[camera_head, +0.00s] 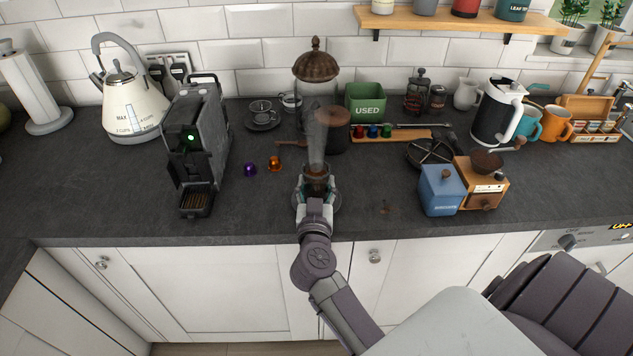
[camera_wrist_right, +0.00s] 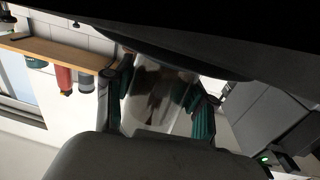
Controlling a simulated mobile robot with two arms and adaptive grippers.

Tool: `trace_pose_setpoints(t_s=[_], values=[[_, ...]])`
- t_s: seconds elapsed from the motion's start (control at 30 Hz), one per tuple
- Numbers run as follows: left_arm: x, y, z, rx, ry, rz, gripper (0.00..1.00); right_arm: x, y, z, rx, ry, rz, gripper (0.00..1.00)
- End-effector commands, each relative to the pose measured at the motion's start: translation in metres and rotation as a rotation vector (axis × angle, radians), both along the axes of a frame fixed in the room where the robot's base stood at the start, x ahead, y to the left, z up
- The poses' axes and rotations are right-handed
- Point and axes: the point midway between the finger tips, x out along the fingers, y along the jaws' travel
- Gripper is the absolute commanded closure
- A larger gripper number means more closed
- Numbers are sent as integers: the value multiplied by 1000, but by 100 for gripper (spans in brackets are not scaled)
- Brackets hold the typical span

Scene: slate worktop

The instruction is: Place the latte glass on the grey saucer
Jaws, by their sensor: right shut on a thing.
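The latte glass (camera_head: 317,142) is a tall, clear, tapering glass, standing about upright in my right gripper (camera_head: 316,184). The gripper is shut on its lower part, near the front middle of the worktop. In the right wrist view the glass (camera_wrist_right: 158,95) sits between the two teal-padded fingers (camera_wrist_right: 160,105). My left gripper is not in view.
A coffee machine (camera_head: 197,140) stands left, with purple (camera_head: 250,170) and orange (camera_head: 275,163) capsules nearer. A lidded glass jar (camera_head: 316,68) is behind the glass. A blue box (camera_head: 440,190) and wooden grinder (camera_head: 482,183) stand right. The worktop between gripper and blue box is mostly clear.

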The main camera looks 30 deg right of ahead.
Motion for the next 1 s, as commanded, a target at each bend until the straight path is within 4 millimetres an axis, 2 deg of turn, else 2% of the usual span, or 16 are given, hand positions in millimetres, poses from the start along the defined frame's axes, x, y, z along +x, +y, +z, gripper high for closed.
trace_pose_setpoints(t_s=[0.23,0.27,0.4,0.8,1.0], values=[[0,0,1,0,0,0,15,0,0,-1,-2,-1,0,94],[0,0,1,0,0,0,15,0,0,-2,-2,1,0,43],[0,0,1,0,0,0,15,0,0,-2,-1,1,0,20],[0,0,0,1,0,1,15,-1,1,1,1,-1,0,20],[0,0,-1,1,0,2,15,-29,20,-1,2,2,0,20]])
